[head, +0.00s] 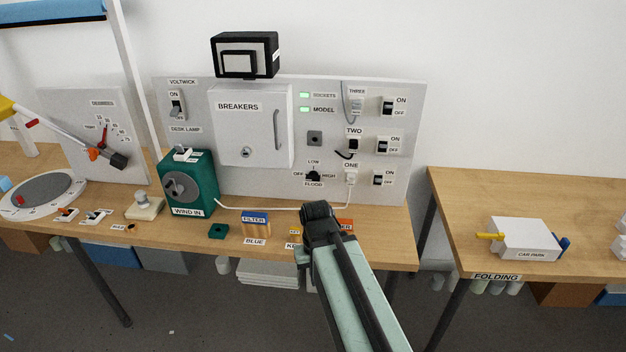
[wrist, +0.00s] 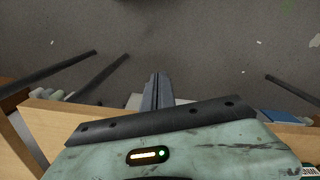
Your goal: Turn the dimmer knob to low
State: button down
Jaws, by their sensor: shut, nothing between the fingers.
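The dimmer knob (head: 313,177) is small and black, low on the grey wall panel, with OFF to its left, LOW above, HIGH to its right and FLOOD below. Its exact pointing is too small to tell. My arm reaches up from the bottom in the head view and its black joint stands in front of the bench edge, below the knob and apart from it. My gripper (wrist: 156,80) shows in the wrist view with its dark fingers together and empty, over the grey floor. The knob is not in the wrist view.
A white cable runs along the bench (head: 375,236) to the plug at socket ONE (head: 351,176). The green WIND IN box (head: 187,184) stands left of the knob. Labelled blocks, including FILTER (head: 255,222), lie along the front edge. A gap separates the right bench (head: 590,200).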

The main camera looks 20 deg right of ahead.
aim_at(313, 175)
jog(key=u, duration=2.8)
jog(key=k, duration=1.05)
jog(key=z, duration=0.65)
jog(key=i, duration=1)
jog(key=u, duration=0.05)
